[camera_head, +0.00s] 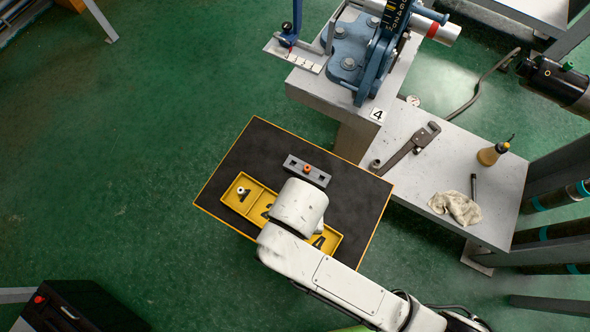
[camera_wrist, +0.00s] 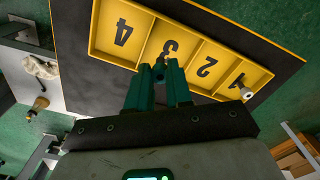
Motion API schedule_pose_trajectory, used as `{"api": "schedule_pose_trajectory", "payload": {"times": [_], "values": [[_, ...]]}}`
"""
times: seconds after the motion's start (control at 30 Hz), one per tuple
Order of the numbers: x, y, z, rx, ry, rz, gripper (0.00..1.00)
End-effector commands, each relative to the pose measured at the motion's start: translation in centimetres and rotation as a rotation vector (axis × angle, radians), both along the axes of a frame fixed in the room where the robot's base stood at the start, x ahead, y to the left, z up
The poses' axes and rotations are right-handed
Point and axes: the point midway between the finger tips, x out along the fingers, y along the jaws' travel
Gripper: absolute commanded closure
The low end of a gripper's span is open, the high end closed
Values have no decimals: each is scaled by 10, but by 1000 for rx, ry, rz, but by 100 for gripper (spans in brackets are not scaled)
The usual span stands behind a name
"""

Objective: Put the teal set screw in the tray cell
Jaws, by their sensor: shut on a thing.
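The yellow tray (camera_head: 226,196) has numbered cells and lies on a black mat (camera_head: 262,140). In the wrist view the tray (camera_wrist: 215,43) shows the numbers 4, 3, 2 and 1 from left to right. My gripper (camera_wrist: 161,70) is over the tray, its tips in front of cell 3. It is shut on a small piece, the teal set screw (camera_wrist: 160,72), mostly hidden between the green fingers. I cannot tell its height above the cell floor. In the head view my arm hides the gripper and part of the tray.
A white piece (camera_head: 241,190) stands in cell 1. A grey block (camera_head: 293,163) with an orange piece (camera_head: 308,168) sits behind the tray. A bench (camera_head: 400,185) holds a wrench (camera_head: 412,144), a bottle (camera_head: 491,153) and a rag (camera_head: 457,207).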

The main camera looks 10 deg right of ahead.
Motion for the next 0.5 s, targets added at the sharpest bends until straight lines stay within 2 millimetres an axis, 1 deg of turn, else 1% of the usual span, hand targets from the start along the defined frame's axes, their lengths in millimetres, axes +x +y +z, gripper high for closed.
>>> {"api": "schedule_pose_trajectory", "payload": {"times": [0.03,0.1,0.3,0.4,0.5], "values": [[4,3,-6,-1,2,1,100],[9,5,-12,0,0,2,100],[17,9,-23,0,1,1,100],[17,8,-39,-3,1,3,100],[17,8,-49,-2,0,3,100]]}}
